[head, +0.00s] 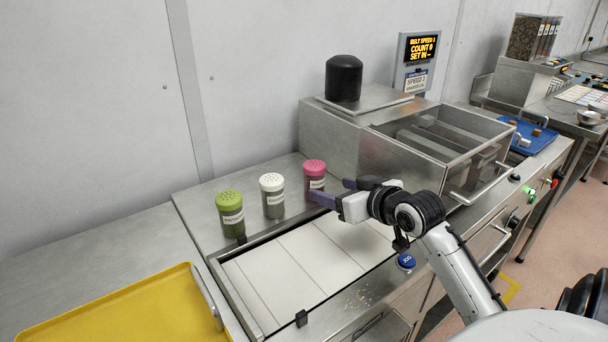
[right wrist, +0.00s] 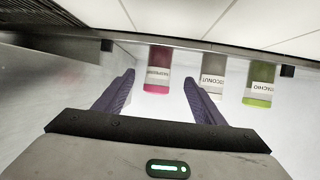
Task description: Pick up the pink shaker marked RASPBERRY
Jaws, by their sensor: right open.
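The pink-topped shaker (head: 315,174) stands upright on the steel ledge at the back of the belt, the rightmost of three in the head view. In the right wrist view the raspberry shaker (right wrist: 157,74) lies between the finger lines, just beyond the fingertips. My right gripper (head: 335,191) is open and empty, its purple fingers close in front of the shaker; one finger overlaps its lower part in the head view. The wrist view shows both fingers of the right gripper (right wrist: 160,80) spread apart. Whether they touch the shaker I cannot tell. My left gripper is not in view.
A white-topped coconut shaker (head: 272,196) and a green-topped pistachio shaker (head: 231,214) stand to the left on the ledge. A steel machine housing (head: 332,136) rises right behind the raspberry shaker. A yellow tray (head: 120,310) lies at front left. The pale belt (head: 300,262) is bare.

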